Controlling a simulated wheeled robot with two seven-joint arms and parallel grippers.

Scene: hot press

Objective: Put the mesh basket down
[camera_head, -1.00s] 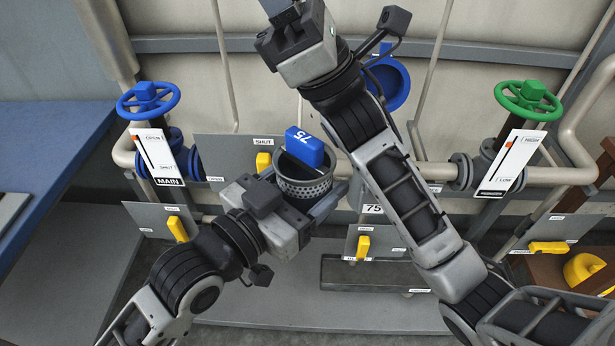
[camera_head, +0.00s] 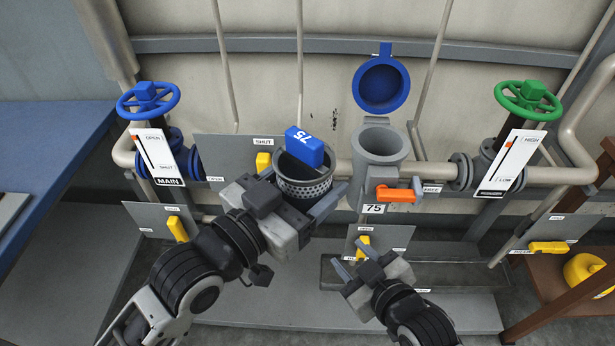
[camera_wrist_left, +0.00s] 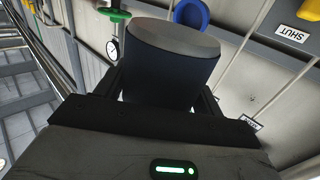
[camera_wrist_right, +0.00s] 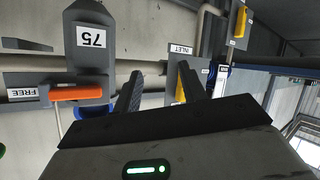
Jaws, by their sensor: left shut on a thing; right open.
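The mesh basket (camera_head: 304,188) is a dark cup with a perforated metal band and a blue tab (camera_head: 305,147) marked 75 standing up from it. My left gripper (camera_head: 298,196) is shut on the basket and holds it upright, left of the grey pot. The basket's dark side (camera_wrist_left: 170,65) fills the space between the fingers in the left wrist view. My right gripper (camera_head: 354,257) is open and empty, low and below the 75 label; its fingers (camera_wrist_right: 160,85) show apart in the right wrist view.
The grey pot (camera_head: 380,141) is open, with its blue lid (camera_head: 381,84) raised behind and an orange handle (camera_head: 397,194) in front. A blue table (camera_head: 40,170) lies at left. Blue (camera_head: 148,100) and green (camera_head: 528,100) valve wheels flank the pipes. A dark trough (camera_head: 450,270) lies below.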

